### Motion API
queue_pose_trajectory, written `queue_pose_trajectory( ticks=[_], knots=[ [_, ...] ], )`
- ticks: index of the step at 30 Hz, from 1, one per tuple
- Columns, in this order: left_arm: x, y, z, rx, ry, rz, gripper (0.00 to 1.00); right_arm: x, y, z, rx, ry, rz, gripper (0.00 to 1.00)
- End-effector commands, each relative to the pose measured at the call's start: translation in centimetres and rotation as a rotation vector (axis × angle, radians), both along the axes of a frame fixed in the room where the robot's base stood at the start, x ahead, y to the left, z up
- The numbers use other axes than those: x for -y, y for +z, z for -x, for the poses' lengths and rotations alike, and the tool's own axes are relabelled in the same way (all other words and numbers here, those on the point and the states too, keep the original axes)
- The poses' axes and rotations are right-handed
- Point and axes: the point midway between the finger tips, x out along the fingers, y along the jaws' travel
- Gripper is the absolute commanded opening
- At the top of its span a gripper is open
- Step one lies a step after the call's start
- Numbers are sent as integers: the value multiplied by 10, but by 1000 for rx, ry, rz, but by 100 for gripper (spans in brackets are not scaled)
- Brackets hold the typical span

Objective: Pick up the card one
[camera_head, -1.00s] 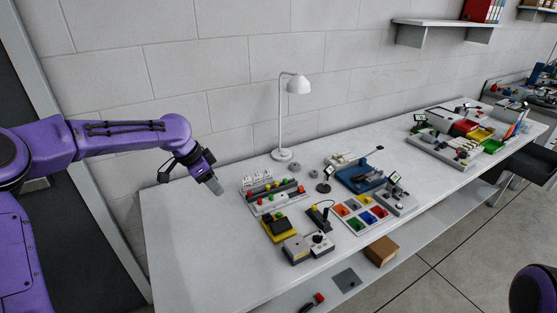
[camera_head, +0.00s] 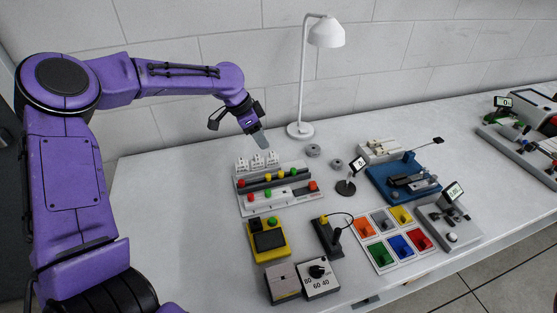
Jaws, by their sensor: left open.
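Three small white upright pieces (camera_head: 257,161) stand in a row at the back of a board with coloured buttons. They may be the cards, but their markings are too small to read, so I cannot tell which is card one. My left gripper (camera_head: 262,143) is open and points down just above and behind this row, near its right end. It looks apart from the pieces and holds nothing visible. My right gripper is out of view.
A white lamp (camera_head: 302,80) stands behind, right of my left gripper. The button board (camera_head: 280,203), a yellow device (camera_head: 267,240), a colour-bin tray (camera_head: 396,232) and a blue fixture (camera_head: 403,178) crowd the middle. The white table (camera_head: 165,205) is clear at left.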

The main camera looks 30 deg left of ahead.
Motion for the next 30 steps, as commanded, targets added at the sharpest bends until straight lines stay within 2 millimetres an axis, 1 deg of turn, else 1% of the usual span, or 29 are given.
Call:
queue_pose_trajectory(
  ticks=[6,11,15,18,21,27,29,30],
  knots=[
    [10,-35,-11,-6,-2,-1,49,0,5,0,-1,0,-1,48],
    [14,-52,-16,-4,-2,0,49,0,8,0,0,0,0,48],
    [19,-73,-22,-6,-2,0,49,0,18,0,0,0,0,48],
    [22,-89,-27,-4,0,-1,49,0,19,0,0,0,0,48],
    [24,-96,-30,-2,0,-1,49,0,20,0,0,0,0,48],
    [24,-97,-30,0,-1,-2,49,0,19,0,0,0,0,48],
    [24,-97,-30,0,0,-1,29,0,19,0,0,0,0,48],
    [24,-97,-30,0,0,-1,16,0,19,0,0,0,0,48]
  ],
)
